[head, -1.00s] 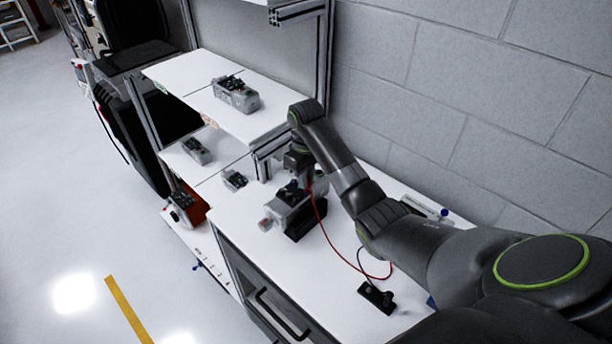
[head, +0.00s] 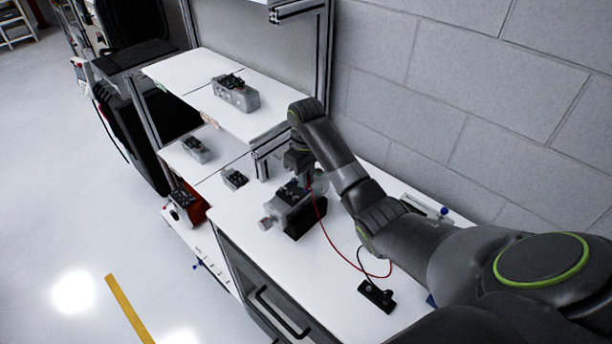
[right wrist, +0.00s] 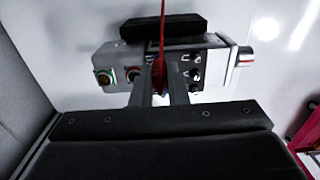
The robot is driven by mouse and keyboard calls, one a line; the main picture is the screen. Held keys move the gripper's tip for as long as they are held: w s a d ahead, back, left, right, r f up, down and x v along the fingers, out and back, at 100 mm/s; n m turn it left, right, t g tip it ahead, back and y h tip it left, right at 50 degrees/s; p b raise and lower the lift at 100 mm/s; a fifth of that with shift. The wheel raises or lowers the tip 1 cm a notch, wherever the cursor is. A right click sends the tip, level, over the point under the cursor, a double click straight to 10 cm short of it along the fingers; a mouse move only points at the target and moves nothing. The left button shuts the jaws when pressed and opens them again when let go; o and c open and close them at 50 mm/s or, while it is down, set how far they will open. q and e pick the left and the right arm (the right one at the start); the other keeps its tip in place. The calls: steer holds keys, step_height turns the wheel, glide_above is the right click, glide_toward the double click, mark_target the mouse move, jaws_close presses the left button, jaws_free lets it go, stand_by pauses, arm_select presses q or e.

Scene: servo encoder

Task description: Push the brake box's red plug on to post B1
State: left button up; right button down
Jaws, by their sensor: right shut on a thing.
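The grey servo motor (head: 292,208) lies on a black stand (head: 312,222) on the white bench. In the right wrist view the motor (right wrist: 118,57) shows round connectors at left, a row of dark posts (right wrist: 195,66) and a shaft end at right. My right gripper (right wrist: 160,92) is shut on the red plug (right wrist: 159,66) at the end of the red lead, over the motor's terminal area. The fingers hide most of the plug, and I cannot tell whether it touches a post or which is B1. The black brake box (head: 376,296) lies nearer on the bench. My left gripper is not in view.
The red lead (head: 328,240) curves from the gripper to the brake box. A small dark-topped unit (head: 235,179) stands left of the motor. Shelves hold other grey units (head: 236,93). A block wall (head: 470,100) stands behind the bench.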

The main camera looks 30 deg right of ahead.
steer(key=shift+f, duration=0.15)
steer(key=c, duration=1.3)
jaws_free()
steer(key=shift+c, duration=0.2)
